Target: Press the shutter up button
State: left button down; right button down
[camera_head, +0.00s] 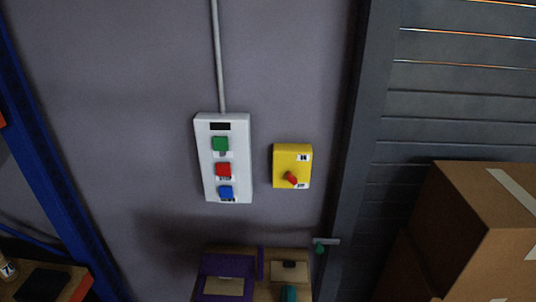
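A white control box (240,179) is fixed to the grey wall, with a grey conduit running up from its top. It carries a green button (220,144) at the top, a red button (223,170) in the middle and a blue button (226,192) at the bottom. Small labels under the buttons are too small to read. The slatted shutter (455,75) is at the right, with its lower part hidden by boxes. Neither of my grippers is in view.
A yellow box (280,158) with a red rotary switch (291,178) is right of the control box. Cardboard boxes (470,220) stand before the shutter. A purple item (229,265) sits low in the middle. A blue rack post (45,130) is at left. Wall around the buttons is clear.

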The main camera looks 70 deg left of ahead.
aim_at(219, 143)
jog(key=u, duration=2.65)
